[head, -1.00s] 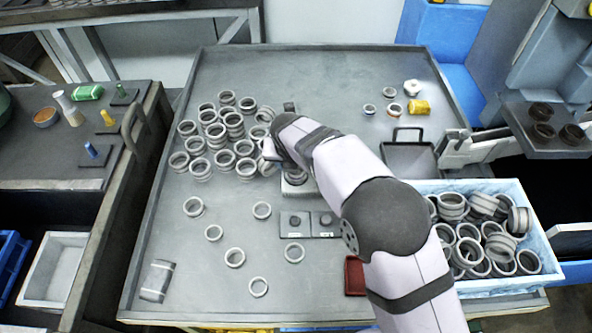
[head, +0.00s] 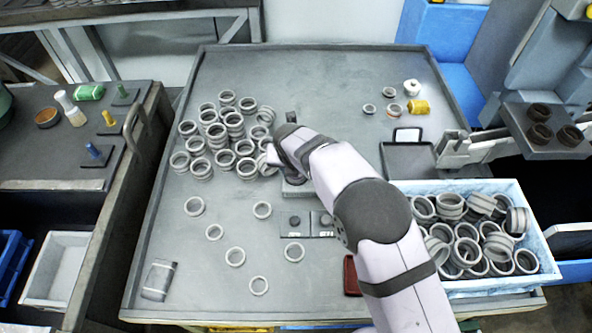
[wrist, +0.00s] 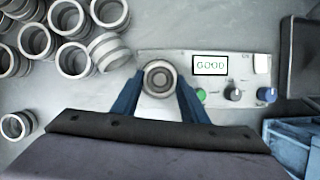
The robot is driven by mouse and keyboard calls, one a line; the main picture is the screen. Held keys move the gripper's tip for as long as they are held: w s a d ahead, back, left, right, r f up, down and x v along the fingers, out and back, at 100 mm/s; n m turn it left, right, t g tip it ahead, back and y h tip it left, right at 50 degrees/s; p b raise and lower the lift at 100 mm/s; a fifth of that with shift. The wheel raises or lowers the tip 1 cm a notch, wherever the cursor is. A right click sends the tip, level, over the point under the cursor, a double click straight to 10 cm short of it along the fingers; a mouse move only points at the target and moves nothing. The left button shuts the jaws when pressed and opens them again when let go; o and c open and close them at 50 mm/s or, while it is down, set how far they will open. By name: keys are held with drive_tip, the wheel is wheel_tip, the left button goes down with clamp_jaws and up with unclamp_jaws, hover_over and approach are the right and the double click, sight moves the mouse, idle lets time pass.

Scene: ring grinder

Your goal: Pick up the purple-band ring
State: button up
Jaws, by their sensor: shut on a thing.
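A grey ring (wrist: 159,91) sits between the two blue fingers of my gripper (wrist: 160,82) in the wrist view, at the left end of a gauge box (wrist: 228,66). My gripper is shut on this ring. I cannot make out a purple band on it. I cannot tell whether it rests on the box or is just above it. The box's display (wrist: 210,65) reads "GOOD". In the head view my gripper (head: 283,168) is at the box, right of the ring cluster, and my arm hides the held ring. No purple band shows clearly on any other ring.
Many grey rings (head: 225,133) crowd left of my gripper, close to it. Several single rings (head: 235,257) lie at the front left. A dark tray (head: 408,160) and a light blue crate (head: 540,235) full of rings stand right. The table's back middle is clear.

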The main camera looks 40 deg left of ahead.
drive_tip(key=shift+s+r, duration=0.6)
drive_tip(key=shift+r, duration=5.35)
drive_tip(key=s+d+f+m+p, duration=0.1)
drive_tip(key=d+f+m, duration=0.1)
drive_tip(key=d+f, duration=0.1)
drive_tip(key=s+d+f+m+h, duration=0.1)
drive_tip(key=d+f+m, duration=0.1)
drive_tip(key=d, duration=0.4)
drive_tip(key=s+d+f+m+t+h+p, duration=0.1)
drive_tip(key=d+f+m, duration=0.1)
drive_tip(key=d+f, duration=0.3)
drive_tip(key=shift+s+d+m+p, duration=0.15)
drive_tip(key=shift+s+m+p, duration=0.1)
drive_tip(key=shift+m+p, duration=0.1)
drive_tip(key=m, duration=0.1)
drive_tip(key=m+h, duration=0.1)
drive_tip(key=m, duration=0.1)
drive_tip(key=shift+w+h, duration=0.25)
drive_tip(key=shift+h, duration=0.05)
drive_tip(key=shift+m+h, duration=0.5)
drive_tip(key=shift+m, duration=0.75)
